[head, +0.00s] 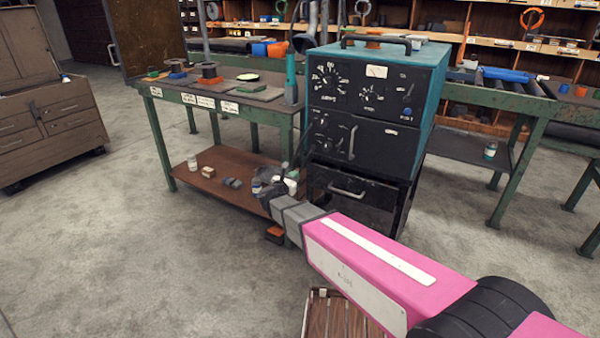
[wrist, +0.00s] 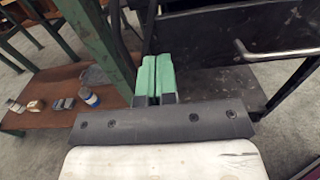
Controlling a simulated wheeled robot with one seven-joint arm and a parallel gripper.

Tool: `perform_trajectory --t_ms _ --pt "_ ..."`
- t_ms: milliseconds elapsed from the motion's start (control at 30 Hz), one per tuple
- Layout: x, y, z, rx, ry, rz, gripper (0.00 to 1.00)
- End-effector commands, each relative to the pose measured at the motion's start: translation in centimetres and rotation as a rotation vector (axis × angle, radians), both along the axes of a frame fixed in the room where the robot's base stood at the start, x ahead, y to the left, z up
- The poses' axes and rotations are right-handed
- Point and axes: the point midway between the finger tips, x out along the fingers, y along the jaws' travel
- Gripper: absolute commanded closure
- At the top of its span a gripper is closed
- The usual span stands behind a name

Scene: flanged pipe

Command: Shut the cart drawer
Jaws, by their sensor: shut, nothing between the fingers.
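The black cart (head: 402,205) stands under a teal-sided instrument. The cart drawer (head: 345,212) has a dark front with a pale metal bar handle (head: 347,190). The handle also shows at the right of the wrist view (wrist: 275,54), in front of a dark panel. How far the drawer stands out is hard to tell. My gripper (head: 270,182) is left of the drawer, beside the workbench's lower shelf. In the wrist view its green fingertips (wrist: 154,76) are together and empty, left of the handle and apart from it. My arm hides part of the cart's lower front.
A green-legged workbench (head: 172,180) with a brown lower shelf (head: 215,175) stands close to the left; small jars and boxes are on the shelf. Open concrete floor (head: 130,260) is at the left front.

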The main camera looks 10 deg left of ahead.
Motion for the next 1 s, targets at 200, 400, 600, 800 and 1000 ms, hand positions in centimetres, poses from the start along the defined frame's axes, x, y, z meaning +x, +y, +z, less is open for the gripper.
perform_trajectory --t_ms 200,400,600,800,1000 --pt "-1.6 0.4 0.0 -0.012 0.006 -0.004 0.64" --pt "-2.3 -1.4 -0.5 -0.175 0.101 -0.05 0.63" --pt "-3.7 -4.7 -1.3 -0.481 0.308 -0.121 0.63" --pt "-5.2 -8.0 -2.2 -0.797 0.561 -0.169 0.63" --pt "-6.9 -11.0 -3.0 -1.077 0.823 -0.179 0.63"
